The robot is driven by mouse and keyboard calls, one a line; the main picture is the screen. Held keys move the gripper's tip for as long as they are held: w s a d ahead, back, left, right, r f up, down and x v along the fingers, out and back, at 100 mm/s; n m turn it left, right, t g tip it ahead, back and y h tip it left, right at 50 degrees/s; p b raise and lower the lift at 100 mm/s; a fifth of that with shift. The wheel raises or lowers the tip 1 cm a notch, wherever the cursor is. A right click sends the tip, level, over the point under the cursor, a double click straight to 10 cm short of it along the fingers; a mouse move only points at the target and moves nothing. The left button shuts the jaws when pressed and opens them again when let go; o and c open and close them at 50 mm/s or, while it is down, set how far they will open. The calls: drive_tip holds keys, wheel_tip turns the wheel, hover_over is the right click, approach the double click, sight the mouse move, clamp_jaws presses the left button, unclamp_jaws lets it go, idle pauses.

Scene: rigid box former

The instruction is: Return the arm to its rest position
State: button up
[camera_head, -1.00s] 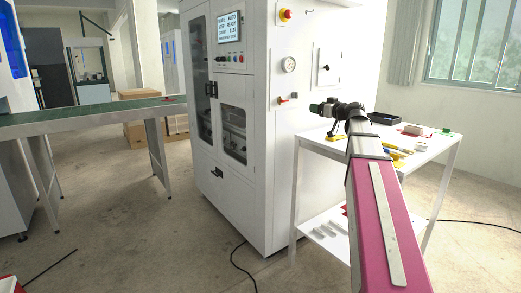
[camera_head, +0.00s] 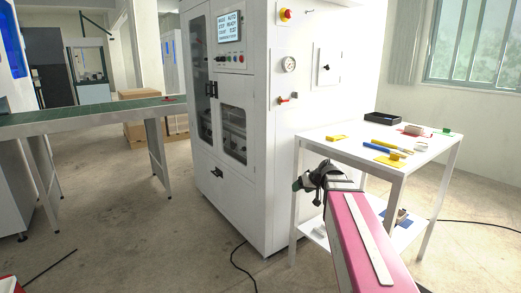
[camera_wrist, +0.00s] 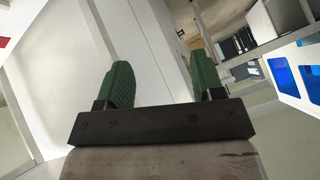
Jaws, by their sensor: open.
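My arm, with its pink link, reaches up from the bottom right in the head view. My gripper (camera_head: 297,185) is at its end, in front of the cabinet's lower right edge and left of the white table. In the wrist view my gripper (camera_wrist: 163,85) shows two green fingertips set wide apart with nothing between them. It is open and empty.
The white machine cabinet (camera_head: 290,150) stands just behind my gripper. The white table (camera_head: 350,150) at the right carries a black tray (camera_head: 383,118), yellow and blue tools and small blocks. A green conveyor (camera_head: 80,115) is at the left. Open floor (camera_head: 130,235) lies front left.

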drive_tip(key=s+d+f+m+g+h, duration=0.1)
drive_tip(key=s+f+m+g+h, duration=0.2)
drive_tip(key=s+f, duration=1.6)
drive_tip(key=f+g+h, duration=0.1)
drive_tip(key=g+h, duration=0.2)
drive_tip(key=shift+m, duration=0.3)
